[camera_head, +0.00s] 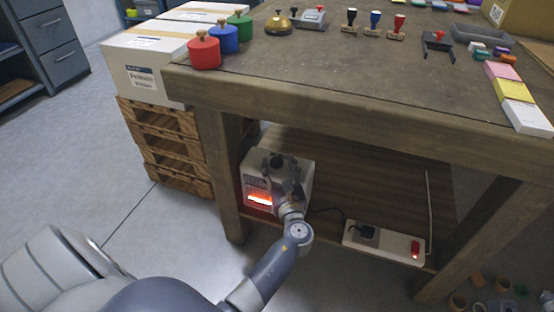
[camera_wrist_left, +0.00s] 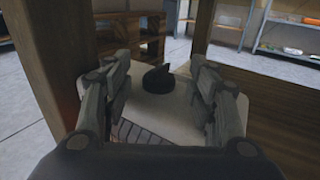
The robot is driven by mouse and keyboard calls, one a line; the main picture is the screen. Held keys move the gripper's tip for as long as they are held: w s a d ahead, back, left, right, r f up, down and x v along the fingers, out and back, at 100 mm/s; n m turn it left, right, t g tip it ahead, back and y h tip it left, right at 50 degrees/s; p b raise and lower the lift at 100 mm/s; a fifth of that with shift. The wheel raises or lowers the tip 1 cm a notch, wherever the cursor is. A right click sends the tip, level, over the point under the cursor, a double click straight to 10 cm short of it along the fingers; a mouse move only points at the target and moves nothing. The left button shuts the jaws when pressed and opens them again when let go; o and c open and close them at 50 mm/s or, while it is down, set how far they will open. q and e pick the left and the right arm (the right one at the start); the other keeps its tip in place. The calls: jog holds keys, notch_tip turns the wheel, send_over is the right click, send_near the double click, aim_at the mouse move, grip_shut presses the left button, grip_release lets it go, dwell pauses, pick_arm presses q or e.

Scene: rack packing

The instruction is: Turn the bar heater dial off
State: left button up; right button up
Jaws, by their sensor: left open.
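The bar heater (camera_head: 256,182) is a cream box on the shelf under the wooden workbench, with its bar glowing orange-red at the front. In the left wrist view the heater's pale top (camera_wrist_left: 165,112) carries a black dial (camera_wrist_left: 157,78). My left gripper (camera_head: 283,168) is over the heater's top in the head view. In the left wrist view my left gripper (camera_wrist_left: 160,85) is open, with one finger on each side of the dial and a gap to it. Whether the fingers touch the heater top cannot be told. My right gripper is not in view.
The bench top (camera_head: 330,75) is close above, and a wooden leg (camera_head: 222,170) stands left of the heater. A power strip (camera_head: 385,242) with a red switch lies to the right on the shelf. A pallet stack (camera_head: 165,145) with boxes stands at left.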

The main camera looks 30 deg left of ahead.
pick_arm(q)
jog(key=v, duration=0.8)
jog(key=shift+a+r, duration=0.1)
